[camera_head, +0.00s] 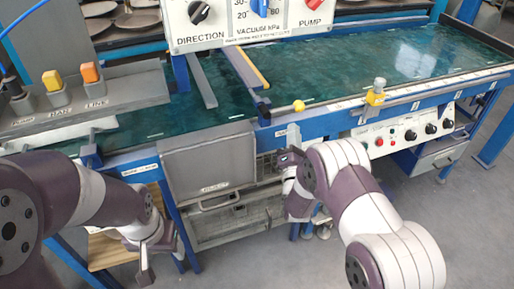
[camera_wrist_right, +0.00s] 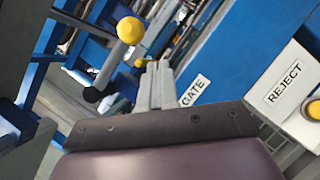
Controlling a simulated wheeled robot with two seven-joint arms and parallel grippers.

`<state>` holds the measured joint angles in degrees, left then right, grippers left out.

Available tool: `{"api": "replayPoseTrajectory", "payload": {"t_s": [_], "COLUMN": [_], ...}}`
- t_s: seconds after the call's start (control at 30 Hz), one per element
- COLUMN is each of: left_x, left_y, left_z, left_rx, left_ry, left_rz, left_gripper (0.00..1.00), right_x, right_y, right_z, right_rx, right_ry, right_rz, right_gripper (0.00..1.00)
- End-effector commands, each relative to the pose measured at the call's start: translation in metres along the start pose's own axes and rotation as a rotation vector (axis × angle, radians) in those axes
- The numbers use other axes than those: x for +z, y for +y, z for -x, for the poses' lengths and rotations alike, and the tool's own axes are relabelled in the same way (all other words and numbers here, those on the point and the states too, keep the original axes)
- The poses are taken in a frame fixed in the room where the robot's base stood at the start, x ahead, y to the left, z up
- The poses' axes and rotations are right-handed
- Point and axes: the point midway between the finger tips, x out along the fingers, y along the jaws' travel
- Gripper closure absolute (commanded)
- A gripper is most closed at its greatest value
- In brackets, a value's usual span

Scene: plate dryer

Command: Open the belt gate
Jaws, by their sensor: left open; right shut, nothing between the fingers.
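The belt gate looks like the grey bar with a yellow top edge (camera_head: 248,68) lying across the green belt. A lever with a yellow ball knob (camera_head: 298,106) sits on the blue front rail at its near end. In the right wrist view the yellow ball (camera_wrist_right: 130,30) is beyond my fingers, up and to the left, beside a "GATE" label (camera_wrist_right: 193,91). My right gripper (camera_wrist_right: 157,68) is shut and empty, apart from the knob; in the head view it is just below it (camera_head: 293,133). My left gripper (camera_head: 162,254) is open and empty, low in front of the machine.
A grey "REJECT" box (camera_head: 208,163) hangs on the front between my arms. A control box (camera_head: 250,20) overhangs the belt, and a button console (camera_head: 80,100) is at left.

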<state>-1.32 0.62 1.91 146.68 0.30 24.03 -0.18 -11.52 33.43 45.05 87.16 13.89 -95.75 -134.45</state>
Motion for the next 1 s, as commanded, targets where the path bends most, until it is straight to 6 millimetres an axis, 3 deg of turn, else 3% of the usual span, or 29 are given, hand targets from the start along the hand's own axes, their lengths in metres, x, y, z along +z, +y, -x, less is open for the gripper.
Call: {"api": "replayPoseTrajectory", "payload": {"t_s": [0.4,1.0], "left_x": [-0.002,-0.002], "left_y": [0.0,0.0], "left_z": [0.012,0.015], "left_rx": [0.0,0.0], "left_ry": [0.0,0.0], "left_rz": [0.0,0.0], "left_gripper": [0.37,0.37], "right_x": [0.024,0.03], "right_y": [0.005,0.008], "right_z": [-0.013,-0.016], "right_rx": [-0.002,-0.002], "right_ry": [-0.001,0.001], "right_rz": [-0.001,-0.002], "right_gripper": [1.0,1.0]}}
